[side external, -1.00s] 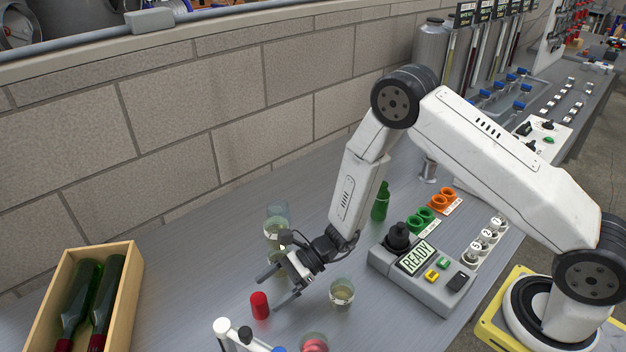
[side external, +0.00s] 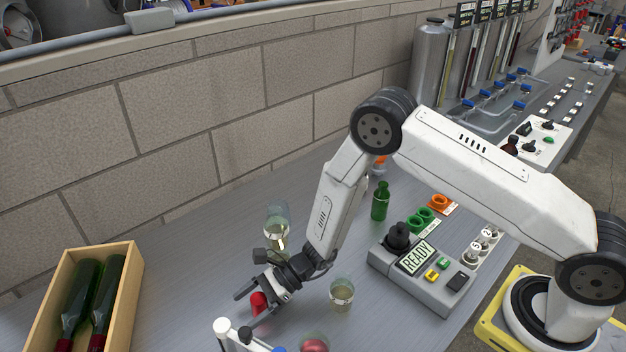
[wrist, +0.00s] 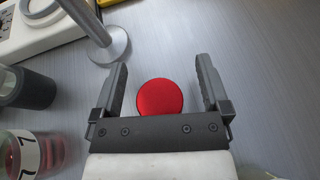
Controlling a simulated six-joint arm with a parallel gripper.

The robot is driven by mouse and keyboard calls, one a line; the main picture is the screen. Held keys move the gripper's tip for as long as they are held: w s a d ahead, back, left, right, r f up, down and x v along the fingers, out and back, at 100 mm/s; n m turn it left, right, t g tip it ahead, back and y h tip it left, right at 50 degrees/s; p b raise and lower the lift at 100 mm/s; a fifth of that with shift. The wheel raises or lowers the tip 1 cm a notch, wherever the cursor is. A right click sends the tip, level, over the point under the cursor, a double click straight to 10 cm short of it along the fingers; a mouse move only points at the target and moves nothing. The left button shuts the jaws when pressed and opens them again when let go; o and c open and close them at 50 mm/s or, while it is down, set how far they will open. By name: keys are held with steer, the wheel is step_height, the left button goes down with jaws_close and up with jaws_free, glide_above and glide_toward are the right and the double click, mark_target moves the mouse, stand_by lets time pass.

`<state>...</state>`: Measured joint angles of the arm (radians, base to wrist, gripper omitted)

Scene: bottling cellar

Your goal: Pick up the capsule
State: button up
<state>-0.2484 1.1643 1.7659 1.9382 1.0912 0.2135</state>
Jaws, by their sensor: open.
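The capsule (side external: 258,301) is a small red cylinder standing on the grey bench. In the wrist view the red capsule (wrist: 160,97) shows as a round top between the two fingers, with a gap on both sides. My gripper (side external: 249,309) is open, its fingers on either side of the capsule. In the wrist view my gripper (wrist: 162,82) spans the capsule, which lies close to the palm edge. The gripper partly hides the capsule in the side view.
Glasses stand close by, one behind (side external: 276,236) and one to the right (side external: 342,294). A white-topped device (side external: 232,336) stands in front. A wooden crate (side external: 128,290) with green bottles is at left. A control box (side external: 424,281) and green bottle (side external: 380,203) are at right.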

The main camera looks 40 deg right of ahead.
stand_by(0.3)
steer(key=c, duration=0.8)
steer(key=shift+o, duration=0.2)
steer(key=shift+r, duration=0.2)
steer(key=shift+r, duration=0.8)
steer(key=s+d+r, duration=0.6)
steer(key=s+r, duration=0.5)
steer(key=s, duration=0.1)
steer(key=shift+s, duration=0.3)
